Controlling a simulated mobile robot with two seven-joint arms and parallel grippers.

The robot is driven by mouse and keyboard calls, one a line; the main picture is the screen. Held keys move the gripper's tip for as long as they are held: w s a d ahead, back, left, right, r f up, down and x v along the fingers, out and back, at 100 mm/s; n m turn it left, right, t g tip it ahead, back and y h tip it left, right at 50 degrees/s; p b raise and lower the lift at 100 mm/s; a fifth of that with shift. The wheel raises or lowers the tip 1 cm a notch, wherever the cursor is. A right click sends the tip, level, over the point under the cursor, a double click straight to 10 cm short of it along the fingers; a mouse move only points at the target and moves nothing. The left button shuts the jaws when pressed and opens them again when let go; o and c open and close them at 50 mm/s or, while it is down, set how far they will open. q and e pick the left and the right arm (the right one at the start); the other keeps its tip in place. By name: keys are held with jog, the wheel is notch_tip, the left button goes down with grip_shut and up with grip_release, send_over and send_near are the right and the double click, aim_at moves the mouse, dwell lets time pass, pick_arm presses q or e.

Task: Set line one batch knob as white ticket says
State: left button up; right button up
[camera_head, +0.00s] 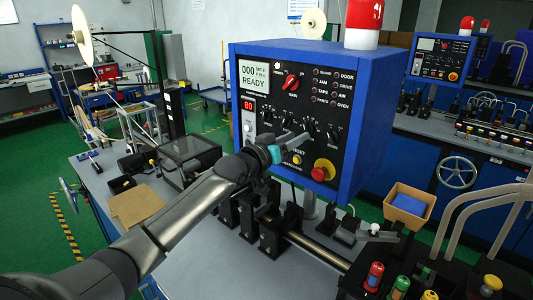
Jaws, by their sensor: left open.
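A blue control box (362,122) with a black front panel stands at the centre. Its display (254,72) reads 000 and READY. A row of small black knobs crosses the panel's middle, including one knob (332,132) right of my gripper; their labels are too small to read. Which of them is the batch knob, I cannot tell. My left gripper (292,144) is open in front of the lower panel, near these knobs, and hides part of the row. Whether it touches the panel is unclear. I cannot make out a white ticket. My right gripper is out of view.
A red selector (291,82) sits above the knobs, and a red stop button (323,170) sits on a yellow base at the lower right. Black blocks (273,237) stand below the box. An open carton (409,206) is at the right. A second control box (439,58) stands behind.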

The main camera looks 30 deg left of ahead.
pick_arm(q)
jog(key=s+a+b, duration=0.1)
jog(key=s, duration=1)
jog(key=shift+s+a, duration=0.35)
